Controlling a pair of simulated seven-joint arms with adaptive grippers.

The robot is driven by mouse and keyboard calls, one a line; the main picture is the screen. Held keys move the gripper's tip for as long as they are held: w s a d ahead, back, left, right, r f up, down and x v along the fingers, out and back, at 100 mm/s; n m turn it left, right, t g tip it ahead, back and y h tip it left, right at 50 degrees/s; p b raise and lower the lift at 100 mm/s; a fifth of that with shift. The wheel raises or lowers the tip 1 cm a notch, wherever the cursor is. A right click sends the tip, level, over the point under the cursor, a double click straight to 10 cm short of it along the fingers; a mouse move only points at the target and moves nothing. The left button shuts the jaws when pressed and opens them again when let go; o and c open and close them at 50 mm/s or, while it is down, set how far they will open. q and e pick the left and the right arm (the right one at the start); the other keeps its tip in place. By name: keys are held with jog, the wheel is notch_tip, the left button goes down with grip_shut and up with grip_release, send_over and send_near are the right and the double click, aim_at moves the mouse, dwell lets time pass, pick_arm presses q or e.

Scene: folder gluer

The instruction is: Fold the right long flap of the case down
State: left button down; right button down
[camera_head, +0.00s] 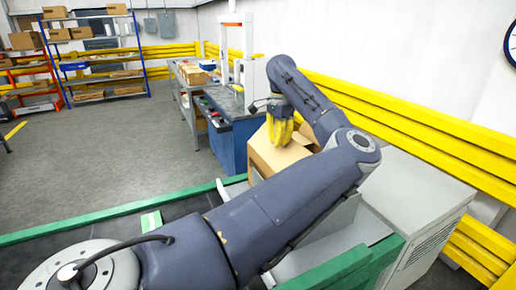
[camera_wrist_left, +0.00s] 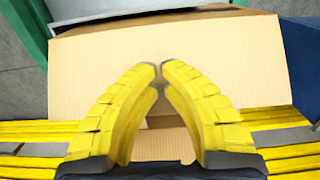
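The brown cardboard case (camera_head: 268,160) stands beyond my arm in the head view, on the near side of the blue machine. My forearm hides its right and lower parts. My left gripper (camera_head: 279,140) has yellow ribbed fingers and points down over the top of the case. In the left wrist view, the gripper (camera_wrist_left: 160,68) has its fingertips together, with nothing visible between them. Behind the fingertips a broad cardboard panel (camera_wrist_left: 215,60) fills the middle. Another cardboard part (camera_wrist_left: 160,147) shows low between the fingers. I cannot tell whether the fingertips touch the panel. My right gripper is not in view.
A blue machine (camera_head: 232,140) stands behind the case. Yellow guard rails (camera_head: 420,120) run along the right wall. A light grey cabinet (camera_head: 425,195) stands at right. A green-edged conveyor (camera_head: 110,207) lies in front. Open floor is at left.

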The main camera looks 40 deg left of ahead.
aim_at(287, 147)
pick_arm(q)
jog(key=shift+w+d+f, duration=0.1)
jog(key=shift+w, duration=0.1)
jog(key=shift+w+d+f, duration=0.3)
jog(key=shift+w+f, duration=0.45)
jog(key=shift+w, duration=0.1)
jog(key=shift+w+f, duration=0.1)
jog(key=shift+f, duration=0.05)
jog(key=shift+w+d+f, duration=0.2)
jog(key=shift+w+f, duration=0.35)
jog(key=shift+f, duration=0.2)
jog(key=shift+r, duration=4.5)
